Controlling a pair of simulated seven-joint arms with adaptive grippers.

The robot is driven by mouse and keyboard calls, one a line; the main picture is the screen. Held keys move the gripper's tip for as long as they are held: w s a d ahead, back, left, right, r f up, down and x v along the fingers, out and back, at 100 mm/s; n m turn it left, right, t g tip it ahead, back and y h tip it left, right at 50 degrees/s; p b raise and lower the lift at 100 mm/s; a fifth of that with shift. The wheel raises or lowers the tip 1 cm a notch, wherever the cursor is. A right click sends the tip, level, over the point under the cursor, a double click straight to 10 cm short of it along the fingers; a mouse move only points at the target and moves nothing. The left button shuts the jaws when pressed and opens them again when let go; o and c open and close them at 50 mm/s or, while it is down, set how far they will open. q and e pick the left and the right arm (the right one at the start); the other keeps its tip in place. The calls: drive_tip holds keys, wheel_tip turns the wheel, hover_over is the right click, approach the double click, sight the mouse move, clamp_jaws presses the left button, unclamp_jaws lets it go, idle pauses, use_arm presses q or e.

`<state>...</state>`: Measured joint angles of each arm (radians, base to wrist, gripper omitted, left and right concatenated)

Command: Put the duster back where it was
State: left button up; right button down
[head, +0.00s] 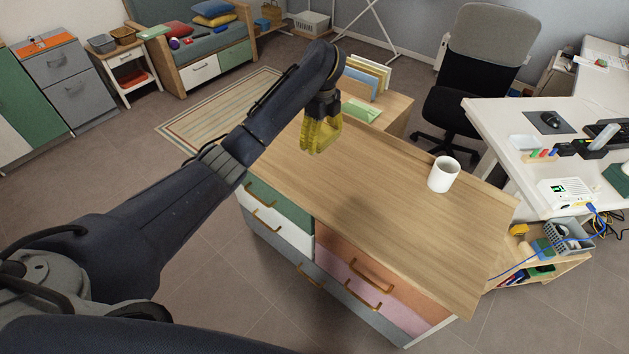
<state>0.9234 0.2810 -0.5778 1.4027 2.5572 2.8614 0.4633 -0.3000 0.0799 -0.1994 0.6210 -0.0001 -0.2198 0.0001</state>
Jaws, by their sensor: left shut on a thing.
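My left gripper (323,112) is above the far left part of the wooden top of a drawer cabinet (400,225), pointing down. It is shut on a yellow duster (319,136), which hangs in folds below the fingers. The fingertips are largely hidden by it. I cannot tell for sure whether its lower edge touches the wooden top. My right gripper is not in view.
A white mug (443,174) stands on the right part of the cabinet top. Upright folders (366,78) stand behind it. A white desk (545,145) and an office chair (470,75) are to the right. The middle of the cabinet top is clear.

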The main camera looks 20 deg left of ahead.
use_arm(q)
hover_over(320, 183)
wheel_tip(320, 183, down, 6)
drive_tip(key=r, duration=0.1)
drive_tip(key=shift+f, duration=6.9)
drive_tip(key=shift+f, duration=0.1)
drive_tip(key=o, duration=1.1)
drive_tip(key=shift+w, duration=0.1)
drive_tip(key=shift+r, duration=6.1)
